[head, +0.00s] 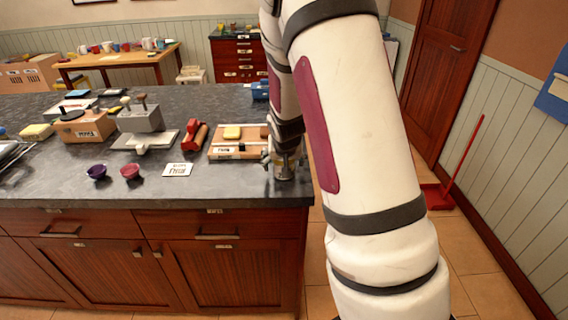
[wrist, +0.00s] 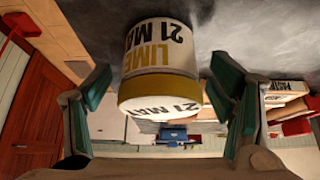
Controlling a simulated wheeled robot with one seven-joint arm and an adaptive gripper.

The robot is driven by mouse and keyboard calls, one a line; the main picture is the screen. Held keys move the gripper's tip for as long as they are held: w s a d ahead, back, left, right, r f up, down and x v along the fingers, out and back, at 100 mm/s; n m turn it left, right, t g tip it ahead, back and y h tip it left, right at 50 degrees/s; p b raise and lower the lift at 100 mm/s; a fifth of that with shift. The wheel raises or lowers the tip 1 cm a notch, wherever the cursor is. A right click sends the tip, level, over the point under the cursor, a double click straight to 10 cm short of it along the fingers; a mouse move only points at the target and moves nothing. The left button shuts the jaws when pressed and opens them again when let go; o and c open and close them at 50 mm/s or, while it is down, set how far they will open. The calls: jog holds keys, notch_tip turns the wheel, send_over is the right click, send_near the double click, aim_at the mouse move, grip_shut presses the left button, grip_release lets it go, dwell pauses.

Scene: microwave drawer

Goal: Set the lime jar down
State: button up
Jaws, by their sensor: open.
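The lime jar (wrist: 158,45) shows large in the wrist view, which is upside down. It is white, with a gold-rimmed lid (wrist: 160,92) and a label reading LIME 21 MAY. It appears upright on the dark grey counter (wrist: 255,35). My gripper (wrist: 160,78) is open, with one green-padded finger on each side of the jar and visible gaps between. In the head view my gripper (head: 285,165) is low at the counter's right end, and the jar cannot be made out clearly there.
The counter's right edge is close to my gripper.

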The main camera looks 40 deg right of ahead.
jog(key=s+a+r+n+y+p, duration=0.1)
jog(key=s+a+r, duration=0.65)
jog(key=r, duration=0.25)
jog(key=s+a+r+n+y, duration=0.2)
jog(key=s+a+r, duration=0.5)
jog(key=s+r, duration=0.15)
jog(key=s+a+r+n, duration=0.1)
jog(key=s+a+r, duration=0.1)
jog(key=s, duration=0.5)
jog(key=s+a+r+n, duration=0.2)
jog(key=s+a, duration=0.3)
jog(key=s, duration=0.1)
jog(key=shift+s+r+n+g+y, duration=0.25)
jog(key=shift+s+n+g+y, duration=0.05)
jog(key=shift+s, duration=0.05)
